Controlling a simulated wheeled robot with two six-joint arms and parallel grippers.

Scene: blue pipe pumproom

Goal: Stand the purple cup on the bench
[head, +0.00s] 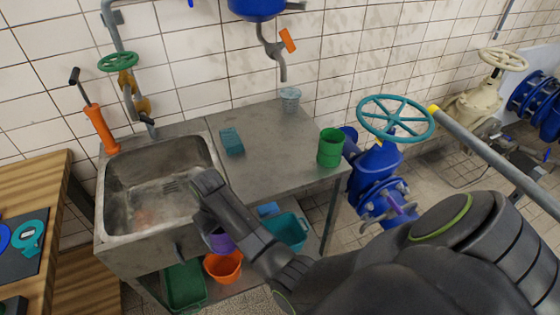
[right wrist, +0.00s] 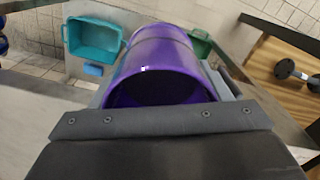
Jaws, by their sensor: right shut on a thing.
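The purple cup (head: 219,242) shows only in part in the head view, below my right gripper and in front of the bench's front edge. In the right wrist view the cup (right wrist: 165,70) fills the middle, its open end towards the camera. My right gripper (right wrist: 163,90) is shut on it, with a finger on either side. In the head view my right arm hides much of the cup. The bench (head: 270,160) is a grey metal top to the right of a sink. My left gripper is in neither view.
On the bench are a teal sponge (head: 232,141), a green can (head: 330,148) and a small clear cup (head: 290,99). The sink (head: 155,185) is at left. Below stand an orange bucket (head: 223,267), a teal basin (head: 290,232) and a green crate (head: 186,285). The bench's middle is clear.

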